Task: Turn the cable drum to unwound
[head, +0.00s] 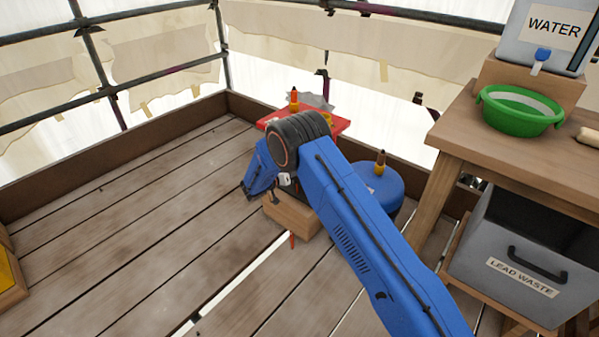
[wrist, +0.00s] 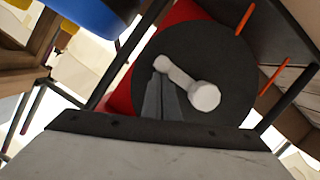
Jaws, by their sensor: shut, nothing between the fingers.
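The cable drum (wrist: 225,50) shows in the wrist view as a dark round disc. A pale grey crank (wrist: 184,77) lies across its face, with a rounded white knob (wrist: 205,97) at its lower right end. My gripper (wrist: 158,78) is shut and empty, its grey fingers in front of the disc. The fingertips are close by the crank's upper left end; I cannot tell whether they touch it. In the head view my blue arm hides most of the drum. A small white part (head: 285,180) shows beside the arm there, perhaps the knob.
A wooden table (head: 455,120) with a green basin (head: 518,112) and a grey waste bin (head: 530,255) stand at right.

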